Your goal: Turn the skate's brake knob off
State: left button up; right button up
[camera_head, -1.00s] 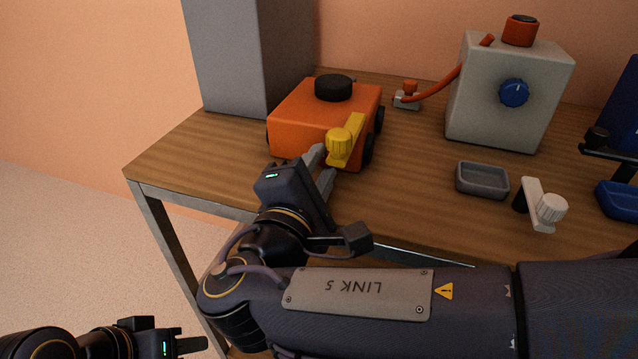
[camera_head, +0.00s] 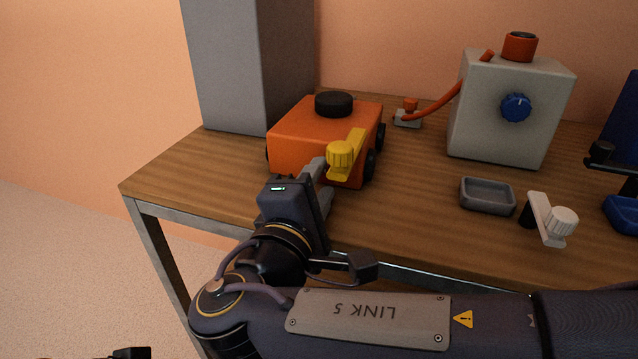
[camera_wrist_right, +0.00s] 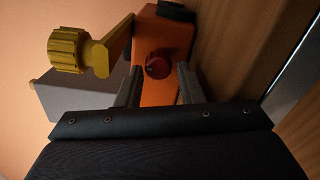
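The skate (camera_head: 310,137) is an orange wheeled box on the table, with a black round knob (camera_head: 334,104) on top. A yellow arm with a ribbed yellow knob (camera_head: 341,158) is at its front right corner; it also shows in the wrist view (camera_wrist_right: 68,50). A small red knob (camera_wrist_right: 157,66) on the skate's orange face shows only in the wrist view. My right gripper (camera_head: 322,182) is at the skate's front face, open, its fingers (camera_wrist_right: 160,72) on either side of the red knob. Contact cannot be told. Only a bit of my left gripper (camera_head: 130,353) shows at the bottom edge.
A grey column (camera_head: 238,70) stands behind the skate. To the right are a pale box (camera_head: 485,110) with a blue dial, a red hose end (camera_head: 408,116), a grey tray (camera_head: 487,196) and a white-knobbed part (camera_head: 555,220). Bare tabletop (camera_head: 415,185) lies between skate and tray.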

jog(key=shift+o, duration=1.2)
